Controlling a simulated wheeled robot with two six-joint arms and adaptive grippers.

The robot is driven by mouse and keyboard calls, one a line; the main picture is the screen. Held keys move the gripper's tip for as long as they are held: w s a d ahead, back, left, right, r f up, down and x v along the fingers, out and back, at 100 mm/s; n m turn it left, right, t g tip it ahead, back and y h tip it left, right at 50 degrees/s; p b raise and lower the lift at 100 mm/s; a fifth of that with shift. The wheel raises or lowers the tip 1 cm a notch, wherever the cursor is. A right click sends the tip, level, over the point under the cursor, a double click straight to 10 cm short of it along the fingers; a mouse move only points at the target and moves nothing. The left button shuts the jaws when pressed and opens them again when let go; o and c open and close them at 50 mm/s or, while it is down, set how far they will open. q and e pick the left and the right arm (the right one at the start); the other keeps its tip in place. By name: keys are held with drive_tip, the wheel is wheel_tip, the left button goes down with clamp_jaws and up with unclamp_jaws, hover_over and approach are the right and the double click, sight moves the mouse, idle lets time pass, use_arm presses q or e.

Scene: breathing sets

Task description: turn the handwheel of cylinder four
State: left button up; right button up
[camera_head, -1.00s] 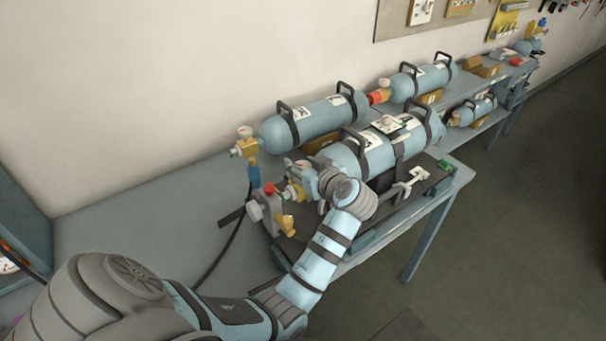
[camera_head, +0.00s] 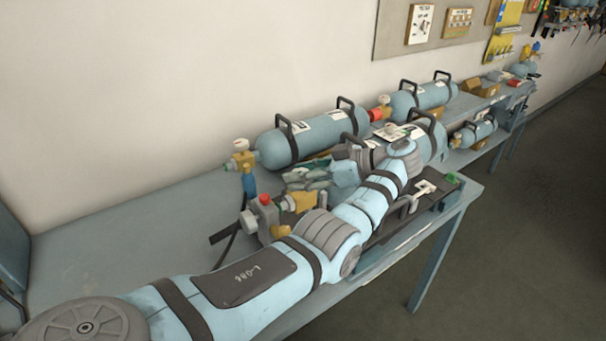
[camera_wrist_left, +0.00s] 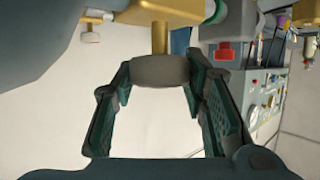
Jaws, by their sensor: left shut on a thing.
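My left gripper (camera_head: 306,179) is by the valve end of the front blue cylinder (camera_head: 433,141), which lies in a dark cradle on the bench. My arm covers much of this cylinder, and its number cannot be read. In the left wrist view, the two dark green fingers are closed on opposite sides of a grey handwheel (camera_wrist_left: 160,71). The handwheel sits on a brass stem (camera_wrist_left: 160,38). In the head view the handwheel is hidden by my gripper and arm. My right gripper is not in view.
Another blue cylinder (camera_head: 312,137) lies behind, with a brass valve (camera_head: 240,160) at its left end. A fitting with a red knob (camera_head: 265,199) stands close to my forearm. More cylinders (camera_head: 424,95) lie farther right. The bench's left part (camera_head: 120,232) is clear.

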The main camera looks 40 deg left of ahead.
use_arm(q)
drive_tip(key=shift+f+n+g, duration=0.1)
drive_tip(key=shift+n+g, duration=0.2)
drive_tip(key=o, duration=1.2)
drive_tip(key=shift+a, duration=0.15)
drive_tip(key=shift+c, duration=0.2)
